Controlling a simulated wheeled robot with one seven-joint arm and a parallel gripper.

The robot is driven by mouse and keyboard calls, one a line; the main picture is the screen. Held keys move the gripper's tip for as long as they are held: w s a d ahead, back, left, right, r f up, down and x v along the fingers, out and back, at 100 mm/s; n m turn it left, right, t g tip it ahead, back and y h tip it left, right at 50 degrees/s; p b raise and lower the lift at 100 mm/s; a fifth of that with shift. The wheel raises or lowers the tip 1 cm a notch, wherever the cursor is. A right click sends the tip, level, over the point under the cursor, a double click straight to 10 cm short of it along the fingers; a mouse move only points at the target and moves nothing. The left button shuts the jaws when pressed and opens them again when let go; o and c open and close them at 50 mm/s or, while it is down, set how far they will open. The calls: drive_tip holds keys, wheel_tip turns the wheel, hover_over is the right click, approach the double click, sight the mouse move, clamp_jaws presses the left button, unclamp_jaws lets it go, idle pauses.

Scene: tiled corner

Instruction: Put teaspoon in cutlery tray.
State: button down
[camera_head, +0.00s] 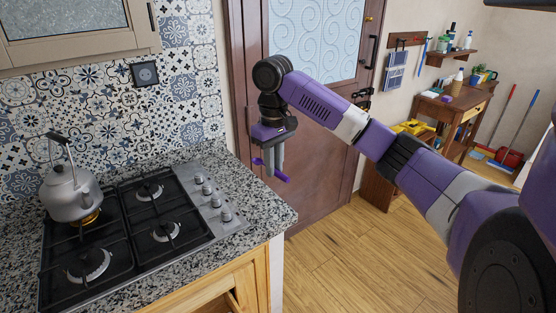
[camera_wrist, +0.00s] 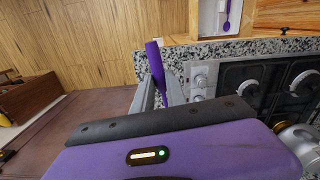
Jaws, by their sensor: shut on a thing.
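My gripper (camera_head: 274,170) is shut on a slim purple utensil (camera_head: 282,176), which I take for the teaspoon, held in the air beyond the counter's right end. In the wrist view my gripper (camera_wrist: 158,88) has the purple utensil (camera_wrist: 154,58) between its fingers, with one end sticking out; its full shape is hard to make out. A white cutlery tray (camera_wrist: 206,22) shows at the top of the wrist view, in an open wooden drawer. Another purple spoon (camera_wrist: 228,14) lies in it. The tray is not visible in the head view.
A gas hob (camera_head: 140,220) with a grey kettle (camera_head: 70,190) is set in the granite counter (camera_head: 262,215). A brown door (camera_head: 330,170) stands behind my gripper. A wooden side table (camera_head: 450,108) is at the far right. The wooden floor (camera_head: 345,265) right of the counter is clear.

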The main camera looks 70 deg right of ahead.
drive_tip(key=w+a+f+n, duration=0.1)
drive_tip(key=w+a+f, duration=0.2)
drive_tip(key=a+f, duration=0.4)
drive_tip(key=w+a+f+n, duration=0.2)
drive_tip(key=a+f, duration=0.6)
drive_tip(key=a, duration=1.2)
drive_tip(key=w+a+f+n, duration=0.1)
drive_tip(key=w+a+f, duration=0.3)
drive_tip(key=a+f, duration=0.4)
drive_tip(key=a, duration=0.6)
drive_tip(key=shift+n, duration=0.4)
